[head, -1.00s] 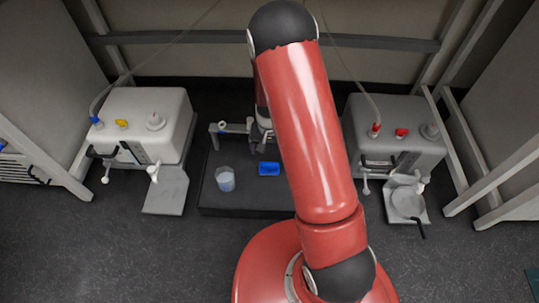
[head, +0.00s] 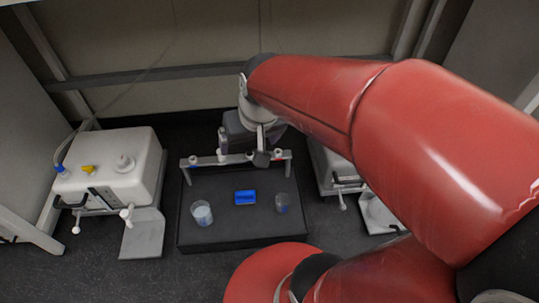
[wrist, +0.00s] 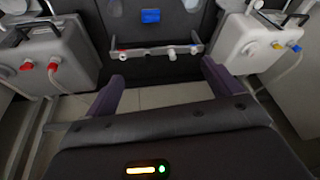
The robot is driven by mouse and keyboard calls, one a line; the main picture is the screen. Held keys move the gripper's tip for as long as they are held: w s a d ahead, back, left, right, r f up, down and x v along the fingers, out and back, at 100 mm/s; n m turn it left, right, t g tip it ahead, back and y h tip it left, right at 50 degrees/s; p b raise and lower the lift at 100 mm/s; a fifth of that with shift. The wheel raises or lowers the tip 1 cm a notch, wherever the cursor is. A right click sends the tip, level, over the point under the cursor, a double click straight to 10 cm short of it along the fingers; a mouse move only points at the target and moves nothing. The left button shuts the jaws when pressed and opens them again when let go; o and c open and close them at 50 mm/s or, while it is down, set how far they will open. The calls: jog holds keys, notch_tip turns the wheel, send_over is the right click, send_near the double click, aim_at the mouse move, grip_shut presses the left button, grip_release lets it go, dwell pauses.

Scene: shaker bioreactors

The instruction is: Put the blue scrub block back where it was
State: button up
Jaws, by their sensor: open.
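The blue scrub block (head: 245,197) lies on the black tray (head: 215,236), between two clear cups. It also shows at the top of the wrist view (wrist: 151,16), well beyond my fingers. My gripper (head: 243,150) is over the back edge of the tray, near the rail, apart from the block. In the wrist view my gripper (wrist: 160,82) has its two dark purple fingers spread wide with nothing between them.
A left cup (head: 202,213) and a right cup (head: 282,203) flank the block. A rail (head: 202,161) with small fittings stands along the tray's back. White bioreactor boxes stand left (head: 120,165) and right (head: 328,170), the right one partly behind my arm. Dark floor lies in front.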

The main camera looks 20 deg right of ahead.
jog(key=s+r+t, duration=0.1)
jog(key=s+r, duration=0.3)
jog(key=s, duration=0.5)
jog(key=shift+d+n+t+h, duration=0.3)
jog(key=shift+n, duration=0.1)
jog(key=shift+r, duration=0.1)
notch_tip(320, 180, up, 9)
jog(key=p, duration=0.9)
